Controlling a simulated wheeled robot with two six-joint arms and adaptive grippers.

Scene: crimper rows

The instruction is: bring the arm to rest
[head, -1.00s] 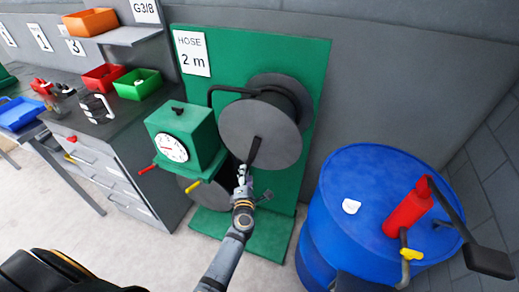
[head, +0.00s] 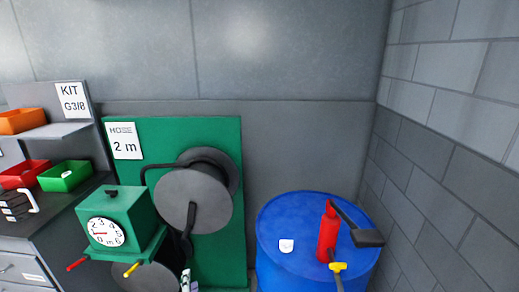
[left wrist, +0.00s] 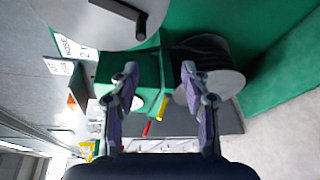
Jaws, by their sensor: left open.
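My left gripper (head: 187,281) shows only at its tip, at the bottom edge of the head view, just below the black crank handle (head: 186,245) of the grey hose reel (head: 190,203). In the left wrist view the left gripper (left wrist: 160,72) has its two fingers spread apart with nothing between the tips. A green meter box (head: 122,214) with a white dial stands left of the reel. In the wrist view the reel disc (left wrist: 95,20) is at the top, close by. My right gripper is not in view.
A blue drum (head: 275,225) at the right carries a red canister (head: 328,235) and a small white piece (head: 286,245). A green panel (head: 225,150) stands behind the reel. Red (head: 22,174) and green (head: 64,176) bins sit on the bench at left.

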